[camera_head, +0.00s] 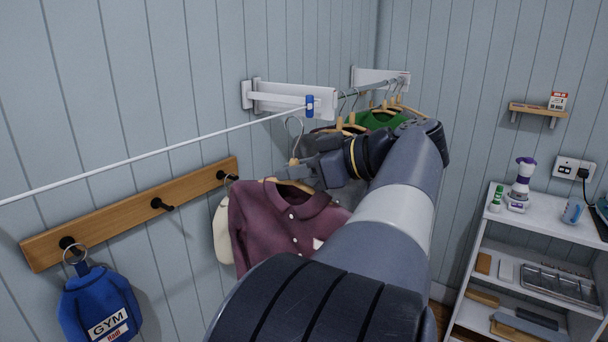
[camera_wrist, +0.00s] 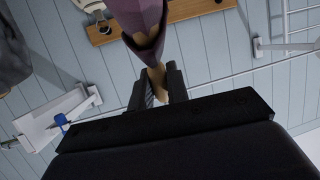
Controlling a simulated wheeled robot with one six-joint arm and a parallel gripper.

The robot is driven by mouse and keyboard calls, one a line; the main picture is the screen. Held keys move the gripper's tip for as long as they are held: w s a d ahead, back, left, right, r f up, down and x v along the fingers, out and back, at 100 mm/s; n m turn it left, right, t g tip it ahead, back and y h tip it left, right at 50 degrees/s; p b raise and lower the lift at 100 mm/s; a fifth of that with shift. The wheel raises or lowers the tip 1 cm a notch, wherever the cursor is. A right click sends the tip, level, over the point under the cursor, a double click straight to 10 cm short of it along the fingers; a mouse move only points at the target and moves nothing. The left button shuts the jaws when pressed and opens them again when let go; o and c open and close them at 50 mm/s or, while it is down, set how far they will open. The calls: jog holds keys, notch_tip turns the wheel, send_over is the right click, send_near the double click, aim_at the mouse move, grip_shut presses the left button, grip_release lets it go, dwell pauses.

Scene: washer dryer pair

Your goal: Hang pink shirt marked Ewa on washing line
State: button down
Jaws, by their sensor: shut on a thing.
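A dull purple-pink shirt (camera_head: 275,225) hangs upright on a wooden hanger; a white label at its right edge is partly hidden and unreadable. My gripper (camera_head: 303,166) is shut on the hanger's neck, just below its metal hook. The wrist view shows the fingers (camera_wrist: 158,86) closed around the wooden neck, with the shirt (camera_wrist: 142,22) beyond. The washing line (camera_head: 150,153) is a white cord running from the left to a blue fitting (camera_head: 309,106) on a white wall bracket. The hook's top is close below the line in the head view; I cannot tell whether they touch.
A wooden hook rail (camera_head: 140,212) holds a blue GYM bag (camera_head: 100,303) and a cream bag (camera_head: 222,230) partly behind the shirt. A rail (camera_head: 365,92) with several hangers and a green garment (camera_head: 382,119) is behind my arm. A white shelf unit (camera_head: 540,230) stands at right.

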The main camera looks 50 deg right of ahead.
jog(key=shift+w+a+b, duration=0.2)
jog(key=shift+w+a, duration=0.05)
jog(key=shift+w, duration=1.6)
jog(key=shift+w+a+b, duration=0.15)
jog(key=shift+w+a, duration=0.15)
jog(key=shift+w, duration=1.55)
jog(key=shift+w+a+b, duration=0.2)
jog(key=shift+w+a, duration=0.05)
jog(key=shift+w, duration=1.6)
jog(key=shift+f, duration=0.15)
jog(key=shift+w+f+b, duration=0.2)
jog(key=shift+f+b, duration=0.4)
jog(key=shift+b, duration=0.05)
jog(key=shift+w+f+b, duration=0.2)
jog(key=shift+f+b, duration=0.35)
jog(key=shift+b, duration=0.1)
jog(key=c, duration=1.3)
grip_release()
